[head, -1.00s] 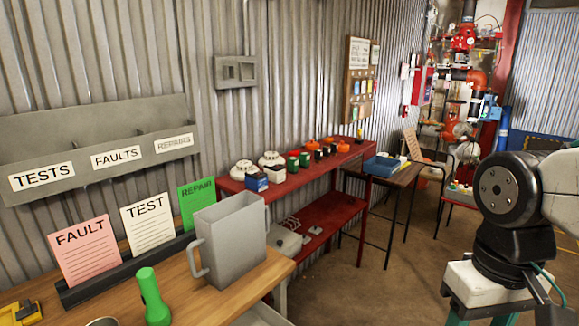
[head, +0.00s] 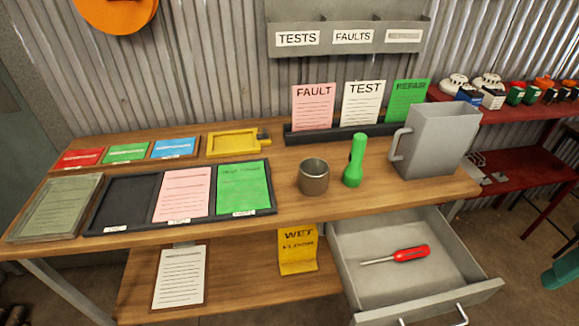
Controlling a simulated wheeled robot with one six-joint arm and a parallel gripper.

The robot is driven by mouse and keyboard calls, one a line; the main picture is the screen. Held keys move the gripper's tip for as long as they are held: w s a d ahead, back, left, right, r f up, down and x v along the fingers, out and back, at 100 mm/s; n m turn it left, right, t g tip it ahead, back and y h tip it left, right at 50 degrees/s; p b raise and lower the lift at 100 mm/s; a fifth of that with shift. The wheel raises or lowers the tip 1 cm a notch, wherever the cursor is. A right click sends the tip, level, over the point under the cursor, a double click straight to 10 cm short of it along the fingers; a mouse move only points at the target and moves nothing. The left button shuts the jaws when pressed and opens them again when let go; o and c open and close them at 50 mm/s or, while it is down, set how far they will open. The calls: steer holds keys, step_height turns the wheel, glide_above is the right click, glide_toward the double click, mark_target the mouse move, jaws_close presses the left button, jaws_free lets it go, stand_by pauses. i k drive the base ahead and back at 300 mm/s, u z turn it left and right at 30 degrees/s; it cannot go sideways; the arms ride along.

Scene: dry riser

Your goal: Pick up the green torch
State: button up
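The green torch (head: 354,162) stands upright on the wooden bench (head: 300,208) near its front edge. A metal cup (head: 313,177) stands just left of it, and a grey jug (head: 436,140) with its handle toward the torch stands to its right. The torch looks fully visible, with nothing in front of it. My gripper is not in view; only a small teal part shows at the right edge, and I cannot tell what it belongs to.
An open drawer (head: 400,285) holding a red screwdriver (head: 408,254) juts out below the torch. Behind the torch, a dark rack (head: 300,135) holds FAULT, TEST and REPAIR cards. A dark tray (head: 128,203) with cards lies left of the cup. A yellow wet-floor sign (head: 297,250) is on the lower shelf.

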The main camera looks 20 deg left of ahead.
mark_target(353, 174)
steer(key=z, duration=1.65)
steer(key=k, duration=0.8)
steer(key=u, duration=0.9)
steer(key=i, duration=0.5)
